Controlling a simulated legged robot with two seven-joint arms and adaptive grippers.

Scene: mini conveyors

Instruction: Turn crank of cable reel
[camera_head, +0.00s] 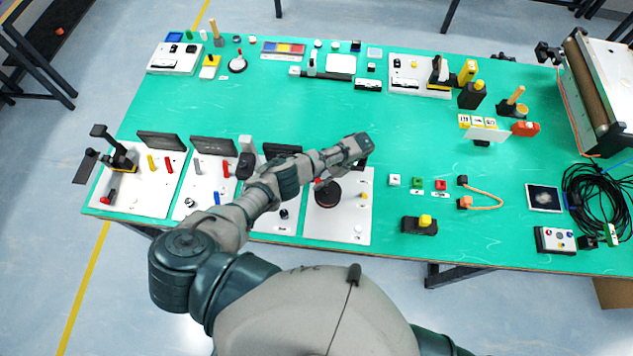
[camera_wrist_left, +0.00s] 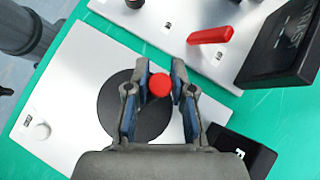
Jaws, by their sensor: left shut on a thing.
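The cable reel is a round black disc (camera_head: 327,197) on a white board (camera_head: 340,228) at the table's near edge. It also shows in the left wrist view (camera_wrist_left: 113,100), partly hidden by my gripper. Its crank has a red knob (camera_wrist_left: 160,85), with a little red also showing in the head view. My left gripper (camera_head: 332,176) reaches down over the disc. In the left wrist view my left gripper (camera_wrist_left: 160,78) is shut on the red knob, one finger on each side. My right gripper is not in view.
White boards with small levers, including a red one (camera_wrist_left: 210,36), stand to the left of the reel. A black panel (camera_wrist_left: 287,45) rises nearby. Small buttons (camera_head: 417,182) sit to the right. The green table's middle (camera_head: 300,110) is clear.

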